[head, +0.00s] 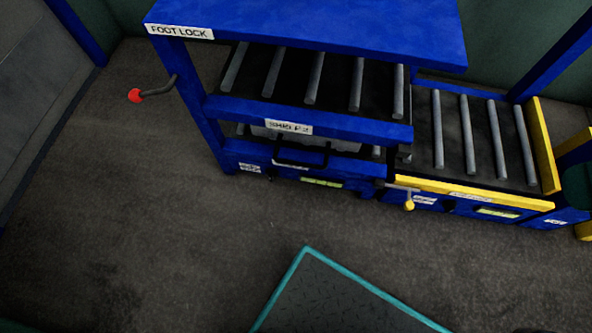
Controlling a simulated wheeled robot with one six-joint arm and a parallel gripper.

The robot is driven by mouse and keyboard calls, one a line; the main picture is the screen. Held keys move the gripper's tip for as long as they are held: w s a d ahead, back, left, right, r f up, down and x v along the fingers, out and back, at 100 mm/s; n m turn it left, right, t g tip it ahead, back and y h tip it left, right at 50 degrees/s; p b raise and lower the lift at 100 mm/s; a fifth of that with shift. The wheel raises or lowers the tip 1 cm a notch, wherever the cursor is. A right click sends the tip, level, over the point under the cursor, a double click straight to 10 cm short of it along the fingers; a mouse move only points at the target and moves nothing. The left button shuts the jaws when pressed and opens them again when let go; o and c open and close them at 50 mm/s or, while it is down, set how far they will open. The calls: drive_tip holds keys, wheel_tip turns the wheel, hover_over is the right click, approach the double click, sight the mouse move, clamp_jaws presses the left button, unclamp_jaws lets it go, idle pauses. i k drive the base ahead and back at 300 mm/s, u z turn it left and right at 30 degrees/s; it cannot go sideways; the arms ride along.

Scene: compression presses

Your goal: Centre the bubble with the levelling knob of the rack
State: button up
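The blue rack (350,126) stands at upper centre in the head view, with grey rollers on its shelves. On its low front rail is a yellow-green level vial (321,182). The bubble in it is too small to make out. A small dark shape (270,176) left of the vial may be a levelling knob, but I cannot tell. A lower roller section (470,190) on the right has a similar vial (497,212) and a dark round part (449,207). My gripper is not in view.
A crank with a red knob (135,95) sticks out left of the rack. A lever with a yellow knob (409,205) juts out in front. A teal-edged dark panel (345,300) fills the bottom centre. The grey floor (130,200) at left is clear.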

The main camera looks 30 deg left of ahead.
sight(272, 173)
drive_tip(key=z, duration=0.05)
drive_tip(key=k, duration=1.8)
drive_tip(key=u, duration=1.25)
drive_tip(key=i, duration=1)
drive_tip(key=u, duration=0.05)
